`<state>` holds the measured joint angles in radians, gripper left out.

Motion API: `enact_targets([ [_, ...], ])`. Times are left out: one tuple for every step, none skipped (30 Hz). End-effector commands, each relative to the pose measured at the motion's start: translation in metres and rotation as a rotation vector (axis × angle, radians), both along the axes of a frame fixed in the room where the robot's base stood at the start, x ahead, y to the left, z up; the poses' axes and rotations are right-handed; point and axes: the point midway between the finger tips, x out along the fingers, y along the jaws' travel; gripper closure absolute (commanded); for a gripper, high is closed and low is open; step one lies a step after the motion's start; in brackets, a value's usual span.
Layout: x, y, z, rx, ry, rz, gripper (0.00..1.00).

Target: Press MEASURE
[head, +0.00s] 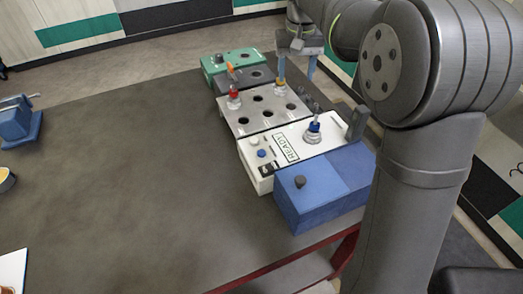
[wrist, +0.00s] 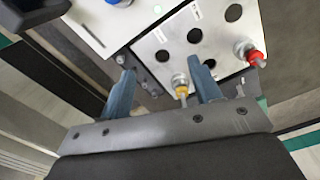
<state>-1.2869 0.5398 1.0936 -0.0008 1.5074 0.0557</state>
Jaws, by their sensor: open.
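A white device (head: 286,152) stands on the table at centre right in the head view, with a sign reading READY (head: 286,147). On its left end are a white button (head: 254,141) and a blue button (head: 262,153); I cannot read a MEASURE label. A blue-topped metal piece (head: 314,128) stands upright on the device. Part of the device also shows at the top of the wrist view (wrist: 105,22). My gripper (head: 298,62) is beyond the device, at the far end of the holed plate. In the wrist view its blue fingers (wrist: 162,92) are apart, with nothing held.
A grey holed plate (head: 262,125) carries red-topped (head: 234,97) and yellow-topped (head: 281,87) pieces; the yellow one is close to my fingers. A green box (head: 211,68) and dark box (head: 246,84) lie beyond. A blue box (head: 325,190) is nearer.

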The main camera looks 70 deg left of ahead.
Motion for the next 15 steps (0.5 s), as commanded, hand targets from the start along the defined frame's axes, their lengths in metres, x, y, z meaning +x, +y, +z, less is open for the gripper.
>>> enact_targets([
  [0.0, 0.0, 0.0, 0.0, 0.0, 0.0, 0.53],
  [0.0, 0.0, 0.0, 0.0, 0.0, 0.0, 0.59],
  [0.0, 0.0, 0.0, 0.0, 0.0, 0.0, 0.67],
  [0.0, 0.0, 0.0, 0.0, 0.0, 0.0, 0.73],
  [0.0, 0.0, 0.0, 0.0, 0.0, 0.0, 0.79],
  [0.0, 0.0, 0.0, 0.0, 0.0, 0.0, 0.86],
  [0.0, 0.0, 0.0, 0.0, 0.0, 0.0, 0.92],
  [0.0, 0.0, 0.0, 0.0, 0.0, 0.0, 0.98],
  [0.0, 0.0, 0.0, 0.0, 0.0, 0.0, 1.0],
  [0.0, 0.0, 0.0, 0.0, 0.0, 0.0, 1.0],
  [0.0, 0.0, 0.0, 0.0, 0.0, 0.0, 1.0],
  [0.0, 0.0, 0.0, 0.0, 0.0, 0.0, 1.0],
  [0.0, 0.0, 0.0, 0.0, 0.0, 0.0, 1.0],
  [0.0, 0.0, 0.0, 0.0, 0.0, 0.0, 1.0],
  [0.0, 0.0, 0.0, 0.0, 0.0, 0.0, 1.0],
])
